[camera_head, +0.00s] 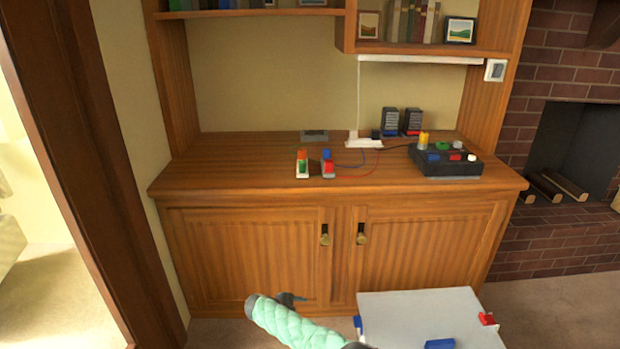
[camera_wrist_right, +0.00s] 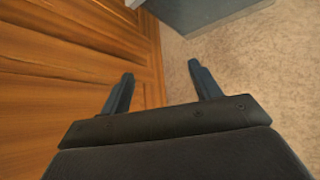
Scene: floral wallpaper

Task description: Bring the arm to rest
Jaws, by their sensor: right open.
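My right arm, with a mint-green quilted sleeve, shows at the bottom of the head view, in front of the cabinet's lower doors. Only a small dark part of my right gripper (camera_head: 291,298) shows there, just behind the sleeve. In the right wrist view the right gripper (camera_wrist_right: 163,88) has its two dark fingers spread apart with nothing between them. It points down past wood at the left and carpet at the right. My left gripper is in neither view.
A wooden cabinet (camera_head: 250,180) stands ahead, holding a black box with coloured knobs (camera_head: 445,160), small coloured blocks and a power strip (camera_head: 365,141). A white-topped table (camera_head: 400,312) with red and blue pieces stands right of my arm. Carpet shows below.

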